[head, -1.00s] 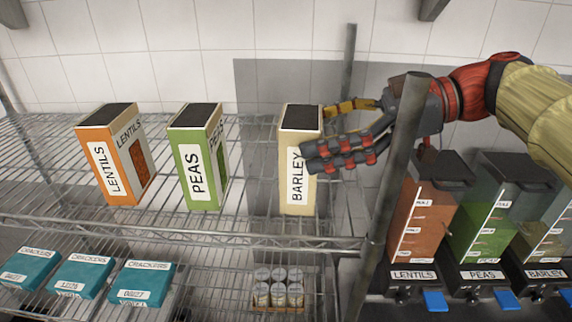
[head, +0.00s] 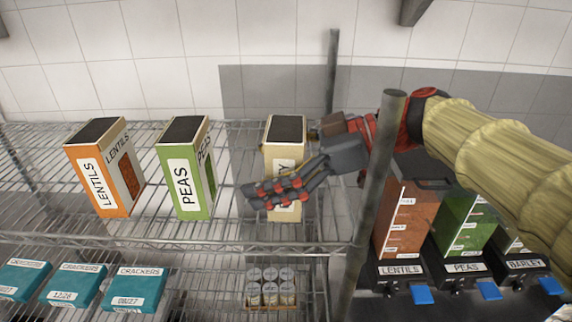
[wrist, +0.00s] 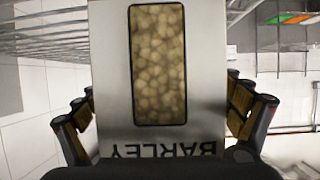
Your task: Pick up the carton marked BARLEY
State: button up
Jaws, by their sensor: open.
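The cream BARLEY carton (head: 285,160) stands upright on the upper wire shelf, right of the other two cartons. In the head view my gripper (head: 270,170) reaches in from the right. Its near finger crosses in front of the carton and covers much of the label. The far finger is mostly hidden behind the carton. In the wrist view the carton (wrist: 205,75) fills the middle, its label upside down and its window showing. The gripper's fingers (wrist: 158,110) stand on either side of the carton, with small gaps visible.
An orange LENTILS carton (head: 98,170) and a green PEAS carton (head: 184,170) stand to the left. A shelf post (head: 370,180) rises close in front of my arm. Dispensers (head: 404,225) stand at right. Teal cracker boxes (head: 136,288) and several cans (head: 270,285) are below.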

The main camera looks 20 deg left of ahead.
jog(key=shift+c, duration=0.9)
jog(key=c, duration=1.5)
jog(key=shift+c, duration=0.3)
